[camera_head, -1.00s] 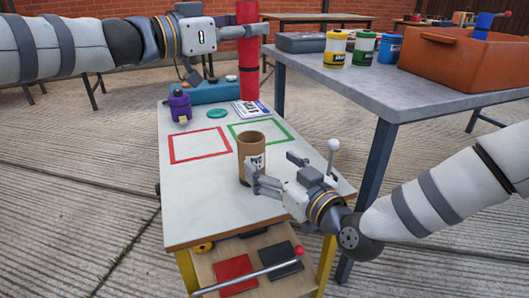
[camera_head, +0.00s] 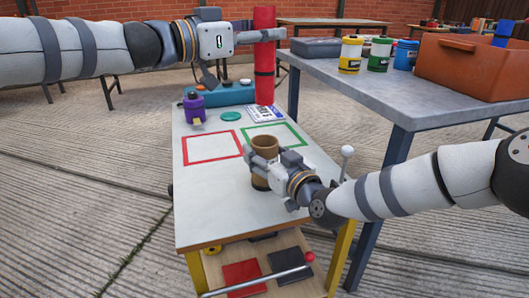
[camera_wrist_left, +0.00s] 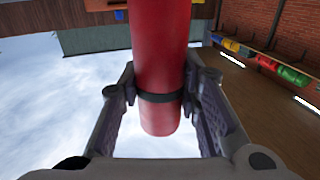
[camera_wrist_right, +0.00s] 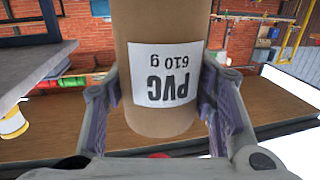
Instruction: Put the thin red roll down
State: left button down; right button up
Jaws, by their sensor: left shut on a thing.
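The thin red roll (camera_head: 264,55) stands upright at the back of the white worktop (camera_head: 225,215). My left gripper (camera_head: 268,35) is shut on its upper part. A dark band circles the roll. Its lower end is beside the blue block, behind a printed card; I cannot tell whether it touches the surface. In the left wrist view the red roll (camera_wrist_left: 160,60) runs between both fingers (camera_wrist_left: 160,105). My right gripper (camera_head: 262,152) has its spread fingers either side of a thicker brown roll (camera_head: 265,143), which is labelled PVC in the right wrist view (camera_wrist_right: 165,115).
Red (camera_head: 212,160) and green (camera_head: 298,130) outlined rectangles mark the worktop. A purple item (camera_head: 194,105), a teal disc (camera_head: 231,116), the blue block (camera_head: 225,92) and the card (camera_head: 264,115) lie at the back. A grey table (camera_head: 410,98) with tins and an orange crate (camera_head: 470,68) stands right.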

jog(key=c, duration=0.3)
jog(key=shift+c, duration=0.3)
pick_arm(q)
jog(key=s+d+r+n+t+y, duration=0.1)
jog(key=s+d+r, duration=0.1)
jog(key=d+r, duration=0.1)
jog(key=a+f+n+t+y, duration=0.1)
jog(key=y, duration=0.1)
jog(key=w+a+f+n+t+y, duration=0.1)
jog(key=f+n+t, duration=0.1)
jog(key=w+f+n+t+y, duration=0.1)
jog(key=y, duration=0.1)
jog(key=shift+a+f+n+y, duration=0.3)
jog(key=shift+a+f, duration=0.1)
notch_tip(320, 180, down, 18)
jog(key=shift+t, duration=0.3)
jog(key=shift+a+f, duration=0.1)
